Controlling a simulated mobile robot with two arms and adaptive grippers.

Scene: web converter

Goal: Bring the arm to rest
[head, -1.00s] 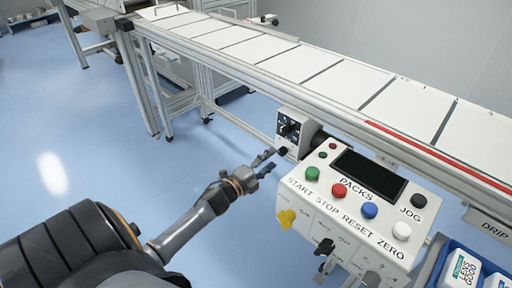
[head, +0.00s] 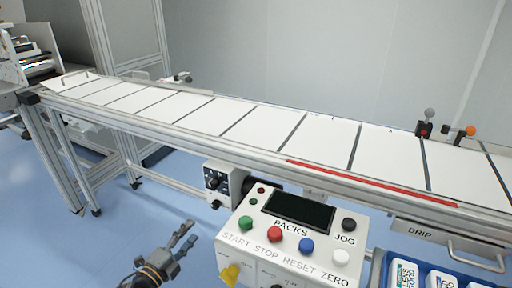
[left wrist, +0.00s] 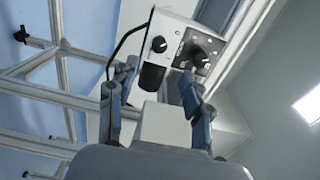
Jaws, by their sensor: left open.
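My left gripper (head: 184,238) is open and empty at the lower left of the head view. It is over the blue floor, left of the control panel and short of the small knob box under the conveyor. In the left wrist view my left gripper (left wrist: 154,84) shows its two fingers spread apart, with nothing between them. The knob box (left wrist: 184,47) is beyond the fingertips there, with a gap that I cannot judge. The box also shows in the head view (head: 222,183). My right gripper is not in view.
The control panel (head: 262,238) has several coloured buttons and a dark display. The conveyor (head: 240,124) with white panels runs across the middle. A blue crate (head: 375,272) with white packs stands at lower right. The blue floor (head: 40,240) at left is clear.

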